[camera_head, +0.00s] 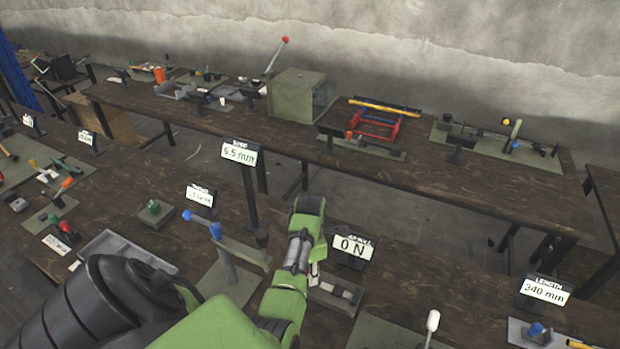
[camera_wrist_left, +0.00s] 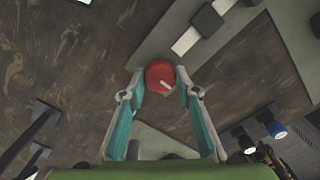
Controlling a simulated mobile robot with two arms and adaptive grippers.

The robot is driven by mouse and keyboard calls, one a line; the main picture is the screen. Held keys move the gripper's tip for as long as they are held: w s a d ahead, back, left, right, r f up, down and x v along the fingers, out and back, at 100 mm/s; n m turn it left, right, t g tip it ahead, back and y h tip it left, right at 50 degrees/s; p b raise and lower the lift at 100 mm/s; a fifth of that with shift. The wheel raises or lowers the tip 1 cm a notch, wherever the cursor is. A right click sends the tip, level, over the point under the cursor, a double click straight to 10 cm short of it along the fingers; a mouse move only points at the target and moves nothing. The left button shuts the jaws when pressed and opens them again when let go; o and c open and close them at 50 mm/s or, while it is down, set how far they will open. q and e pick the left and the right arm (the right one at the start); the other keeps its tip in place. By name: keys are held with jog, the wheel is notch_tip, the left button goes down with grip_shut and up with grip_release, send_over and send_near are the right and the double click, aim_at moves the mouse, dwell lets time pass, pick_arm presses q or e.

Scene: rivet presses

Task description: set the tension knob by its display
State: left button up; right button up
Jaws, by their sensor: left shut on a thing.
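The red tension knob (camera_wrist_left: 160,76), round with a white pointer line, sits between the two fingertips of my left gripper (camera_wrist_left: 159,88) in the left wrist view. The gripper is shut on it, one finger on each side. In the head view the left gripper (camera_head: 314,273) points down at the front bench, and the knob is hidden there by my arm. The display (camera_head: 354,248) just right of the gripper reads 0 N. My right gripper is not in view.
A block fixture (camera_head: 337,293) lies beside the gripper. Left of it stands a lever with a blue knob (camera_head: 216,231). Other displays read 5.5 mm (camera_head: 239,154) and 340 mm (camera_head: 545,291). A white-knobbed lever (camera_head: 432,322) stands at right front.

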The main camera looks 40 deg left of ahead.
pick_arm(q)
jog(key=shift+m, duration=0.4)
jog(key=m, duration=1.2)
jog(key=shift+m, duration=0.3)
jog(key=m, duration=0.3)
jog(key=shift+m, duration=0.3)
jog(key=m, duration=0.3)
jog(key=shift+a+m, duration=0.1)
jog(key=shift+m, duration=0.2)
jog(key=m, duration=0.6)
jog(key=shift+m, duration=0.3)
jog(key=o, duration=1.1)
